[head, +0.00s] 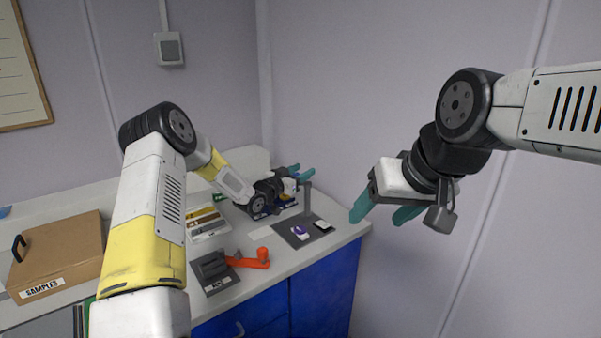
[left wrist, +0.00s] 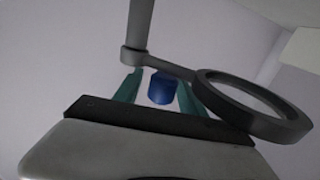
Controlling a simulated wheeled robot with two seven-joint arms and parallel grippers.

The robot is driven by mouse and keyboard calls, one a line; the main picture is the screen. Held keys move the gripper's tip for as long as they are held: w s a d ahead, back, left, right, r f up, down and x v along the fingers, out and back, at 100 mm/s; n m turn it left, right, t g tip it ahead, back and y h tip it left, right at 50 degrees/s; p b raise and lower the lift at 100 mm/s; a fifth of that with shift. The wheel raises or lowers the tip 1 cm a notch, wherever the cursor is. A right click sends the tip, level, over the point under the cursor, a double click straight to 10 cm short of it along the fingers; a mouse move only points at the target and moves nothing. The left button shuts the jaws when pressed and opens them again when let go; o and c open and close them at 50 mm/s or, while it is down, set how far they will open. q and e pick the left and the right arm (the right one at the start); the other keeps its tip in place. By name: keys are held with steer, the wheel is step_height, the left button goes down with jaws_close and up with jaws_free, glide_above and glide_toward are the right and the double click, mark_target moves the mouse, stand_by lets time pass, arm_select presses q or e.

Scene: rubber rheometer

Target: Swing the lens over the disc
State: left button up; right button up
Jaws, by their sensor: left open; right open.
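My left gripper (head: 300,171) is open, beside the top of a grey post (head: 307,196) on a dark base plate (head: 283,225). In the left wrist view a blue cylindrical knob (left wrist: 161,88) lies between its teal fingers (left wrist: 158,100), with no clear contact. The lens, a dark ring (left wrist: 210,92), reaches right from the grey post (left wrist: 138,28) there. In the head view I cannot make out the lens. A purple disc-like piece on a white pad (head: 300,232) lies on the plate. My right gripper (head: 383,212) is open and empty, high at right.
A tray with yellow items (head: 207,222) and a brown SAMPLES box (head: 60,252) are further left. The counter ends at the blue cabinet (head: 322,291).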

arm_select(q)
jaws_close()
stand_by(1.3)
